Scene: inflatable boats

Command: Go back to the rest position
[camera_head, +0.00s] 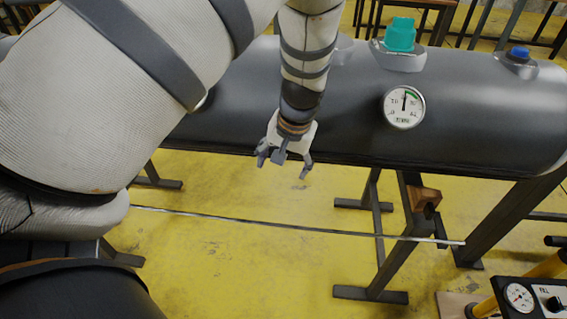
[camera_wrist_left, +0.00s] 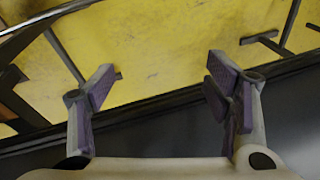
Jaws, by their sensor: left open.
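My left arm comes in from the upper left across the head view. My left gripper (camera_head: 284,168) hangs in front of the grey inflatable tube, pointing down, open and empty. In the left wrist view its two padded fingers (camera_wrist_left: 170,95) stand wide apart with nothing between them. Behind them are the tube's dark edge and the yellow floor. My right gripper is in neither view.
The grey tube (camera_head: 480,120) rests on dark metal stands (camera_head: 389,245). It carries a round gauge (camera_head: 404,107), a teal cap (camera_head: 399,35) and a blue cap (camera_head: 519,53). A thin rod (camera_head: 300,227) crosses below. A pump panel (camera_head: 535,298) stands at lower right. Yellow floor (camera_head: 235,265) shows in front.

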